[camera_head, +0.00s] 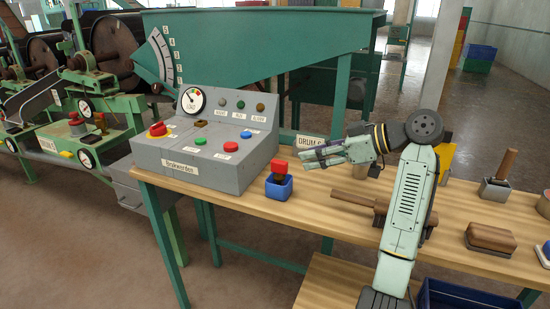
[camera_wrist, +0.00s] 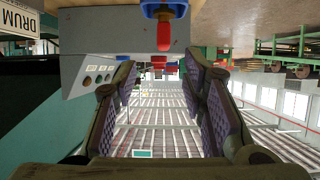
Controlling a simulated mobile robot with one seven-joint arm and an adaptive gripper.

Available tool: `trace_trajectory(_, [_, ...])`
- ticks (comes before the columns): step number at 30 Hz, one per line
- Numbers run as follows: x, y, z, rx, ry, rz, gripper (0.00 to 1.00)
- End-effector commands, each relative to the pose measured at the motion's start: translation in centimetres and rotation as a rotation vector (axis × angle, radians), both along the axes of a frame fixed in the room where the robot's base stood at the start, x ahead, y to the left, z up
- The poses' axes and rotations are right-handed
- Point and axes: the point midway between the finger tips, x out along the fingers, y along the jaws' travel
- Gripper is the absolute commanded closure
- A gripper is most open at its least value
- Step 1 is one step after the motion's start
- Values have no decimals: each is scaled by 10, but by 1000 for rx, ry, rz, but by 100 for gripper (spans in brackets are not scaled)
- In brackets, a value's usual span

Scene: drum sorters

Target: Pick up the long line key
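A key-like piece with a red top (camera_head: 279,166) and a brown part below it stands upright in a blue block (camera_head: 279,187) on the table, right of the grey console. I cannot tell from its look whether it is the long line key. The red piece (camera_wrist: 163,36) and blue block (camera_wrist: 163,8) also show upside down at the top of the wrist view. My gripper (camera_head: 303,160) points left towards the console, above and right of the blue block, apart from it. In the wrist view its two padded fingers (camera_wrist: 165,95) are spread with nothing between them.
The grey console (camera_head: 205,150) carries a gauge, several buttons and a brown part. Right of my arm stand a wooden handle in a grey block (camera_head: 497,178) and a wooden-topped block (camera_head: 490,238). A wooden rod (camera_head: 350,198) lies partly behind my arm. A blue crate (camera_head: 455,297) is below.

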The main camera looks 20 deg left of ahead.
Motion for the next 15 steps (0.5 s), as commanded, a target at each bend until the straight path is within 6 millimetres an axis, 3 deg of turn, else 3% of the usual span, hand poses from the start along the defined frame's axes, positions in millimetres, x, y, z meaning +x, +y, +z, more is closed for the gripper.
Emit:
trace_trajectory(4, [-3, -4, -3, -7, 9, 22, 62])
trace_trajectory(15, [-1, 41, -24, -8, 9, 19, 62])
